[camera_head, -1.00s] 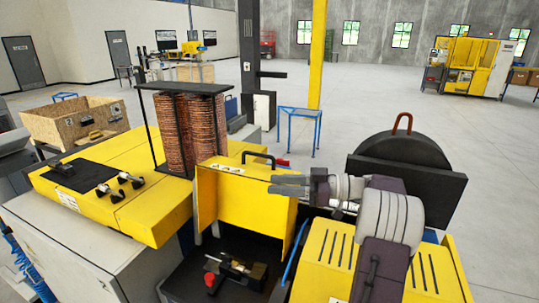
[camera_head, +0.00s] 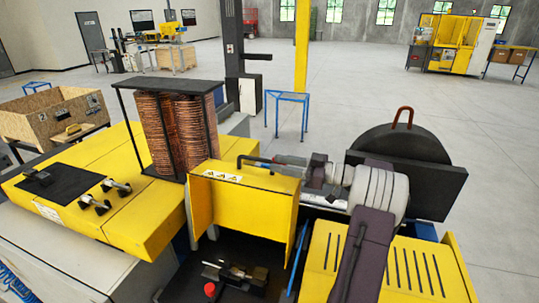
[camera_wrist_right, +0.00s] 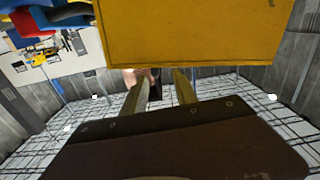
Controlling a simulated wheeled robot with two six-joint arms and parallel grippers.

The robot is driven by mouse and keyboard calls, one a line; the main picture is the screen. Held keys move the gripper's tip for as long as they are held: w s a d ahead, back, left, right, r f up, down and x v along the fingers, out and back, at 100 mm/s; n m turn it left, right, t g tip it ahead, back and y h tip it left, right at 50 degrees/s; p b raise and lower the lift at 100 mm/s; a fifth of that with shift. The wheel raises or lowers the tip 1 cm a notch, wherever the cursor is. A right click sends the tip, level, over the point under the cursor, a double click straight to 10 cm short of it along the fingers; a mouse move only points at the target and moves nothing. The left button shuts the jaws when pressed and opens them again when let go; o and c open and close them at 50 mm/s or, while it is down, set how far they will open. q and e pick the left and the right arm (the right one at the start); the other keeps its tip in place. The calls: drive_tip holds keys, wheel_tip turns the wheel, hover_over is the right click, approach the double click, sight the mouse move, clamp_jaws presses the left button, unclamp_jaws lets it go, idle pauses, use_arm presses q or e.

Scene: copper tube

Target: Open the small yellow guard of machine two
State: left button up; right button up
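The small yellow guard (camera_head: 245,205) stands upright over the dark work area, with warning labels on its top edge. A black bar handle (camera_head: 255,158) rises at the back of that edge. My right gripper (camera_head: 280,161) comes in from the right behind the guard's top right corner, its fingers pointing left close to the handle. The corner partly hides the gripper. In the right wrist view its two fingers (camera_wrist_right: 160,92) are apart, with a dark piece in line with the gap. The yellow guard panel (camera_wrist_right: 195,30) fills the top there. My left gripper is out of view.
A dark clamp-like fixture with a red knob (camera_head: 210,289) sits below the guard. Copper tube coils (camera_head: 175,130) stand in a black rack to the left. A black round-topped housing (camera_head: 405,150) and a slotted yellow cover (camera_head: 405,260) lie around my right arm.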

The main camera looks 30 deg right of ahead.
sight(269, 162)
drive_tip(key=w, duration=0.1)
drive_tip(key=w+a+p, duration=0.1)
drive_tip(key=w, duration=0.1)
drive_tip(key=w+a, duration=0.1)
drive_tip(key=shift+w+a+f, duration=0.15)
drive_tip(key=shift+w+f, duration=0.05)
drive_tip(key=shift+f, duration=0.1)
drive_tip(key=shift+s+r, duration=0.15)
drive_tip(key=shift+s, duration=0.25)
clamp_jaws()
idle(0.7)
